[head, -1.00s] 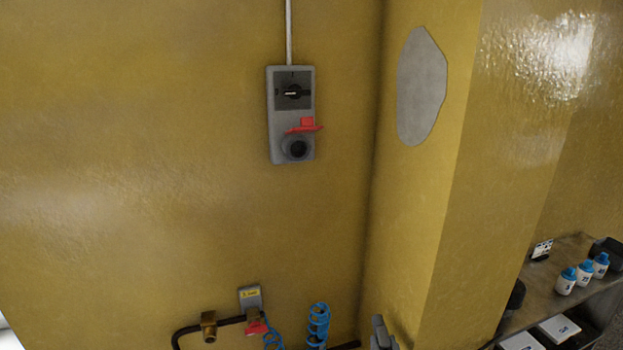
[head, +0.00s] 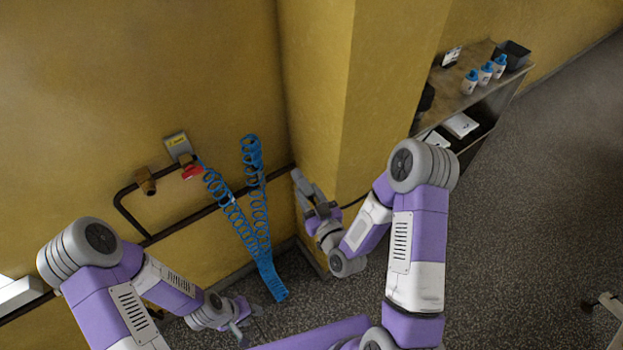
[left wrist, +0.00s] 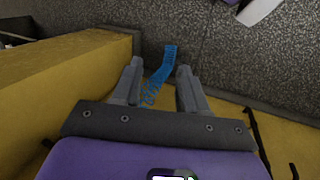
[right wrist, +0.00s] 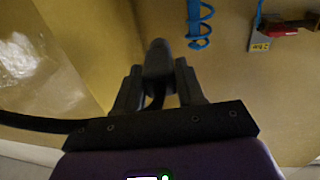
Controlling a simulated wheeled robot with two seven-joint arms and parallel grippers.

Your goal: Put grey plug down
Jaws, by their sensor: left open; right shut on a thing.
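The grey plug (head: 300,181) is held in my right gripper (head: 310,195), beside the yellow wall corner. In the right wrist view the plug (right wrist: 157,62) sticks out between the two fingers of the right gripper (right wrist: 158,75), and a black cable (right wrist: 40,122) runs off to the left. My left gripper (head: 243,312) is low at the bottom of the head view. In the left wrist view its fingers (left wrist: 157,78) are apart with nothing gripped; the blue coiled hose shows beyond them.
The blue coiled hose (head: 231,212) hangs from a wall fitting with a red valve (head: 192,172). A dark pipe (head: 200,214) runs along the wall. A shelf (head: 452,98) with several blue-capped bottles stands beyond the corner. The speckled floor (head: 530,200) at right is largely clear.

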